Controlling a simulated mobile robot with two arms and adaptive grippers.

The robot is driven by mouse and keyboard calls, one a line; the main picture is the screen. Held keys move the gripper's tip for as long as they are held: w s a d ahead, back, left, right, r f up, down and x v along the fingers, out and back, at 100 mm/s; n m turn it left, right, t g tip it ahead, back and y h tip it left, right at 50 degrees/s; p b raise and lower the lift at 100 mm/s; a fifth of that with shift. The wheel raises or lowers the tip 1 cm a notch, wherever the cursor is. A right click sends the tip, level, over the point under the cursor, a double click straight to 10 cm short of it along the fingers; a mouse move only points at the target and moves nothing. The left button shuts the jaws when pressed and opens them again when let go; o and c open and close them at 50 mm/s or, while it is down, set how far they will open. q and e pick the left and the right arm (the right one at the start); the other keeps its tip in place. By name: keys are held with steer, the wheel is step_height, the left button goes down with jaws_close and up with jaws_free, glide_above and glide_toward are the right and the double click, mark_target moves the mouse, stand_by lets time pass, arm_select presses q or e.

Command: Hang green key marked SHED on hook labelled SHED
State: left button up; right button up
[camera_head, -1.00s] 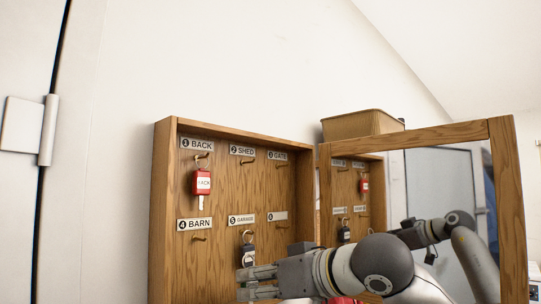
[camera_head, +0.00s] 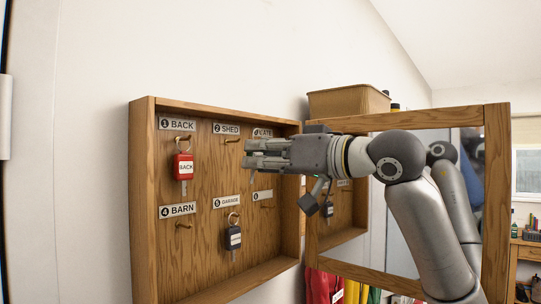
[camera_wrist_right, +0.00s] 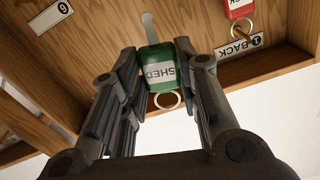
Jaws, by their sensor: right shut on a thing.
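My right gripper (camera_head: 248,154) is raised in front of the wooden key cabinet, its fingertips just below and right of the SHED label (camera_head: 227,129). In the right wrist view the gripper (camera_wrist_right: 160,75) is shut on the green key (camera_wrist_right: 168,70), whose tag reads SHED. The key's ring (camera_wrist_right: 167,99) hangs free between the fingers, touching no hook in that view. The head view does not clearly show the green key behind the fingers. The SHED hook (camera_head: 232,141) shows under its label and is empty. My left gripper is not in view.
A red BACK key (camera_head: 183,167) hangs on the hook left of SHED. A dark key (camera_head: 233,238) hangs under the GARAGE label. The BARN hook (camera_head: 184,226) is empty. The open framed mirror door (camera_head: 410,121) is on the right, close to my right arm.

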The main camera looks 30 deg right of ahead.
steer(key=shift+x, duration=1.35)
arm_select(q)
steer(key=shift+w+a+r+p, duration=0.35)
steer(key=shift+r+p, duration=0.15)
arm_select(e)
steer(key=shift+w+a+f, duration=0.2)
steer(key=shift+w+a, duration=0.05)
steer(key=shift+w, duration=0.4)
steer(key=shift+w+a+f, duration=0.25)
steer(key=shift+w, duration=0.4)
steer(key=shift+w+a+f, duration=0.2)
steer(key=shift+w+a, duration=0.05)
steer(key=shift+w, duration=0.4)
steer(key=o, duration=1.1)
steer(key=shift+c, duration=0.2)
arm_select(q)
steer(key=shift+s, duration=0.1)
